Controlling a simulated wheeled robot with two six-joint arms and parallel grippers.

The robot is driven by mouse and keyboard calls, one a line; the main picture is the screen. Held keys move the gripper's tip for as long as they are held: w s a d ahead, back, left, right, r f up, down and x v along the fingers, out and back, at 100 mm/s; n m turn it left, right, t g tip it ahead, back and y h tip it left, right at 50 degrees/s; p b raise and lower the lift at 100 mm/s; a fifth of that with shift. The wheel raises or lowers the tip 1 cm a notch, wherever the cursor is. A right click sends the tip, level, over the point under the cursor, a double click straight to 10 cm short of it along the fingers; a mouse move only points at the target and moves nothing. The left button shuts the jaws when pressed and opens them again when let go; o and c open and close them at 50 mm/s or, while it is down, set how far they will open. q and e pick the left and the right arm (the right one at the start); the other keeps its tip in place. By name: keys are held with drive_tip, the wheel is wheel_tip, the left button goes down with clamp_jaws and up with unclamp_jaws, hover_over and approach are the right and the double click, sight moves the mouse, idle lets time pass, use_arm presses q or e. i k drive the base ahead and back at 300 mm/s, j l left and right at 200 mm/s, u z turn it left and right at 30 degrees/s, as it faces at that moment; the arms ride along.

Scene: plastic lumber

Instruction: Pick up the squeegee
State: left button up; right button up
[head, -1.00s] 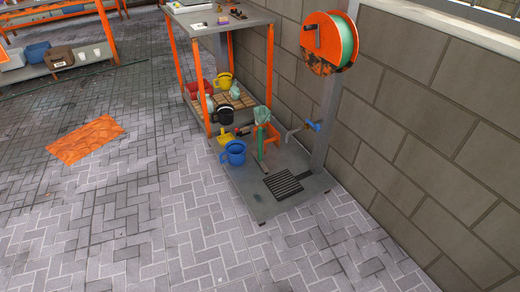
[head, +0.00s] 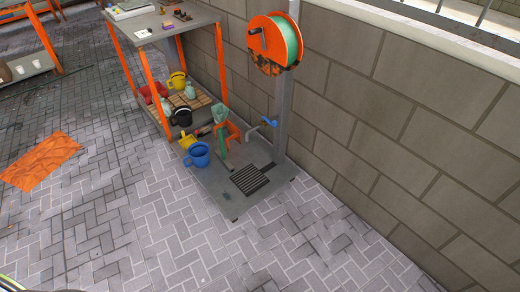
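I cannot make out a squeegee for certain. A green upright tool (head: 222,142) with a pale green top stands on the grey metal platform (head: 225,200) by the wall, and it may be the squeegee. It is too small to tell. A blue mug-like bucket (head: 198,155) stands left of it, and an orange frame (head: 234,131) is just behind it. Neither of my grippers is in view.
A metal shelf unit with orange legs (head: 125,70) stands behind the platform, holding several containers. An orange hose reel (head: 276,44) hangs on a post above it. A block wall (head: 400,120) runs along the right. An orange mat (head: 40,160) lies left. The paving in front is clear.

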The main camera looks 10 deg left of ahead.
sight(222, 147)
drive_tip(key=i+j+z, duration=0.4)
drive_tip(key=j, duration=0.25)
drive_tip(key=i+j+z, duration=0.2)
drive_tip(key=j, duration=0.15)
drive_tip(key=j+z, duration=0.2)
drive_tip(key=j, duration=0.15)
drive_tip(key=i+j+z, duration=0.2)
drive_tip(key=j, duration=0.2)
drive_tip(key=k, duration=0.05)
